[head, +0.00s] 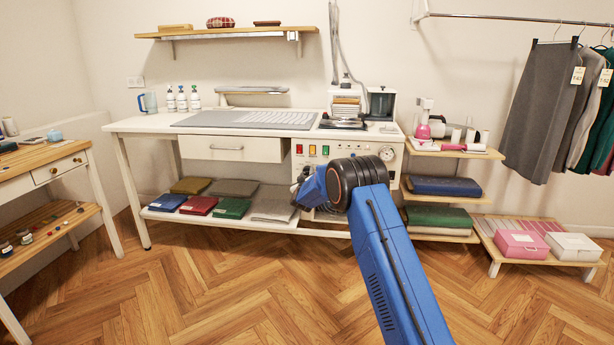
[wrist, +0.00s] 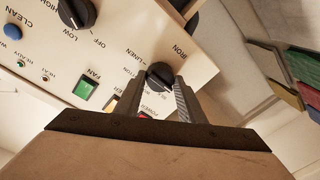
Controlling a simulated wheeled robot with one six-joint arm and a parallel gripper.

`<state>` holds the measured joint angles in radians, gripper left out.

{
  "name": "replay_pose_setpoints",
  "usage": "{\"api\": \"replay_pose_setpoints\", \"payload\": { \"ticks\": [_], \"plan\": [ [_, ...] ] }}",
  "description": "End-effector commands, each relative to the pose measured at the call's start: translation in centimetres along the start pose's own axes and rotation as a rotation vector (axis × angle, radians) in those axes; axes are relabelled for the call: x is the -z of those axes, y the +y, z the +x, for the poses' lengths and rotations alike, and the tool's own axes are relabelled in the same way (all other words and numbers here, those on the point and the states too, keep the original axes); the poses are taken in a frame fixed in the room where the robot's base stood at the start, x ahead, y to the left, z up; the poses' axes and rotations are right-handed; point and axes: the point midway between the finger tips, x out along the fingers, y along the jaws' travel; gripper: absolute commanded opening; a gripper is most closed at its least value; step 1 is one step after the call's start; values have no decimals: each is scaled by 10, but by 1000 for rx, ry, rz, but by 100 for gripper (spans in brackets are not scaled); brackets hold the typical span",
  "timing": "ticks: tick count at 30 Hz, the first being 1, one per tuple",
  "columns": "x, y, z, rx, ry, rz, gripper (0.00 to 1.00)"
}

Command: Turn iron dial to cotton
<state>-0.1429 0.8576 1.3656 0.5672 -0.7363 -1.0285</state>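The iron dial (wrist: 160,75) is a round black knob on a cream panel (wrist: 125,45) in the wrist view. "IRON" is printed beside it, with "LINEN" and what looks like "COTTON" around its edge. I cannot tell which mark its pointer faces. My gripper (wrist: 160,82) is open, with one fingertip on each side of the dial. Small gaps seem to show between fingers and knob; contact is unclear. In the head view my gripper (head: 304,186) is at the front panel under the ironing table, and my arm hides the dial.
A second black knob (wrist: 76,12), marked LOW and OFF, a blue button (wrist: 12,31) and a green FAN button (wrist: 86,88) share the panel. The table (head: 150,125) has a shelf of folded cloth below. A side rack (head: 455,152) stands right. The floor in front is clear.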

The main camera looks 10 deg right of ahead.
Motion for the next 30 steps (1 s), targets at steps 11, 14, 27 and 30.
{"api": "replay_pose_setpoints", "payload": {
  "ticks": [11, 14, 27, 30],
  "plan": [
    [0, 0, 0, -3, 5, 67, 13],
    [-1, 0, 0, -6, 9, 124, 13],
    [-2, -2, 0, -25, 37, 514, 13],
    [-2, -2, 0, -29, 44, 609, 13]
  ]
}}
